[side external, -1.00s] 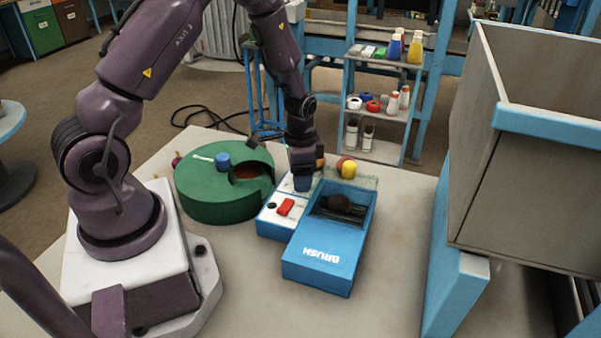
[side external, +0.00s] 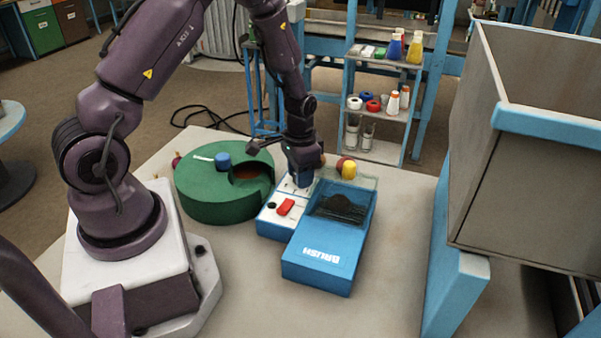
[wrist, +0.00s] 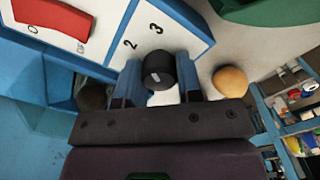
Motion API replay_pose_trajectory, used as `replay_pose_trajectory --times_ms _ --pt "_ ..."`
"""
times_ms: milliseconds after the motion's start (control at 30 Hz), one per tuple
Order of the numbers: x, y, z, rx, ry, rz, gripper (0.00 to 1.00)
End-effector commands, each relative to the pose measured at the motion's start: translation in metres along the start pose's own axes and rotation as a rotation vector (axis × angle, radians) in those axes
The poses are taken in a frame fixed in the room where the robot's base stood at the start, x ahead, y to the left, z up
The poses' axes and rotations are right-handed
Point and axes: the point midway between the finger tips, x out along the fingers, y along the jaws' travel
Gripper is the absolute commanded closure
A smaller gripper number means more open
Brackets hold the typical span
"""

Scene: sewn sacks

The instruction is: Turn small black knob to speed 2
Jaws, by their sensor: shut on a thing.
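The small black knob (wrist: 158,70) sits at the edge of a white panel (wrist: 178,35) in the wrist view, with a pale mark on its face. The printed numbers 2 and 3 show beside it. My gripper (wrist: 160,88) has its two blue fingers on either side of the knob and is shut on it. The knob is hidden there by the gripper.
A red switch (side external: 286,207) and a black button (side external: 272,206) sit nearer on the panel. A green round drum (side external: 205,200) with a blue knob (side external: 223,161) stands close on the left. Yellow (side external: 349,170) and orange rounded things are behind. The table at right is clear.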

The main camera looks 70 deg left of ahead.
Motion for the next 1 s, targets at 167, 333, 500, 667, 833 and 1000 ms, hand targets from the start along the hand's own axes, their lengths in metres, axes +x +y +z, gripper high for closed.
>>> replay_pose_trajectory --times_ms 167,333,500,667,833,1000 --pt "-0.0006 0.0 -0.0002 -0.162 0.0 0.0 0.9" --pt "-0.0007 -0.0006 0.0 -0.308 0.0 0.0 0.9" --pt "-0.0008 -0.0005 0.0 -0.429 0.0 0.0 0.9" --pt "-0.0009 -0.0009 0.0001 -0.513 -0.001 0.0 0.9" --pt "-0.0009 -0.0009 0.0002 -0.57 -0.001 0.001 0.9" --pt "-0.0009 -0.0009 0.0002 -0.594 -0.001 0.001 0.9"
